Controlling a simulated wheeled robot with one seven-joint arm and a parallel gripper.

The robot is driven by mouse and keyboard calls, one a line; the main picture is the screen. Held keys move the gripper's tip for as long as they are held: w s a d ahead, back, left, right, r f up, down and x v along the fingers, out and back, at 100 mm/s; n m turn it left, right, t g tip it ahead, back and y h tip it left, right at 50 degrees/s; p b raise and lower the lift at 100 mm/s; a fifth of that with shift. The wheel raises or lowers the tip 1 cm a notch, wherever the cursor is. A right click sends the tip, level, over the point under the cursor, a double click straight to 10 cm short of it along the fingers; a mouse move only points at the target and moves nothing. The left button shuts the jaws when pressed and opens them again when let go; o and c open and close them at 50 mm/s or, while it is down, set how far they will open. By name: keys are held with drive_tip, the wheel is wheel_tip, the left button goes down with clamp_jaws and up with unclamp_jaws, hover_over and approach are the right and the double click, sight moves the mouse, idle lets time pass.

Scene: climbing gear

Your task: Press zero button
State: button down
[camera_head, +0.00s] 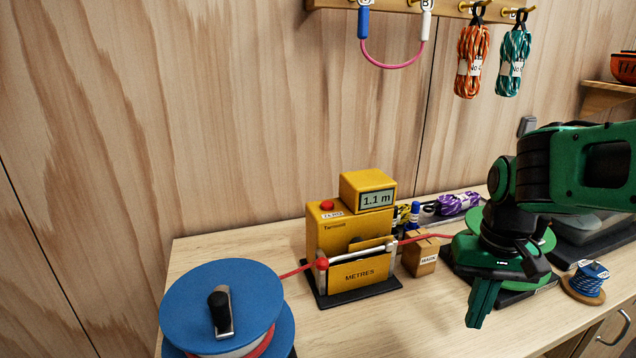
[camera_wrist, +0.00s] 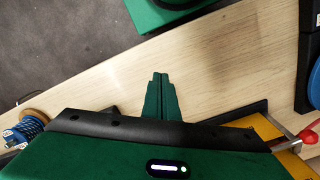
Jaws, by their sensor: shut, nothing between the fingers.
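The yellow metre counter (camera_head: 355,240) stands on the bench, with a small display reading 1.1 m. Its red zero button (camera_head: 327,205) is on the top left, above a ZERO label. My green gripper (camera_head: 476,318) points down over the bench, to the right of the counter and apart from it. Its fingers are together and empty. In the wrist view my gripper (camera_wrist: 162,78) is shut above bare wood. A yellow part of the counter (camera_wrist: 265,128) shows at the lower right there; the zero button is not visible in that view.
A blue reel (camera_head: 222,300) stands left of the counter, and a red rope runs through the counter toward a green reel under my arm. A wooden block (camera_head: 420,256) with pens stands beside the counter. Coiled ropes (camera_head: 473,60) hang above. The bench front is clear.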

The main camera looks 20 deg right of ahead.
drive_tip(key=shift+w, duration=0.2)
wheel_tip(320, 180, up, 26)
drive_tip(key=n+t, duration=0.3)
drive_tip(key=n, duration=0.3)
hover_over(327, 202)
drive_tip(key=s, duration=0.3)
drive_tip(key=shift+s+a+r, duration=0.1)
drive_tip(key=shift+s+a, duration=0.05)
drive_tip(key=x, duration=1.2)
drive_tip(key=shift+s+d+f, duration=0.2)
drive_tip(key=shift+s+f, duration=0.05)
drive_tip(key=shift+f, duration=0.85)
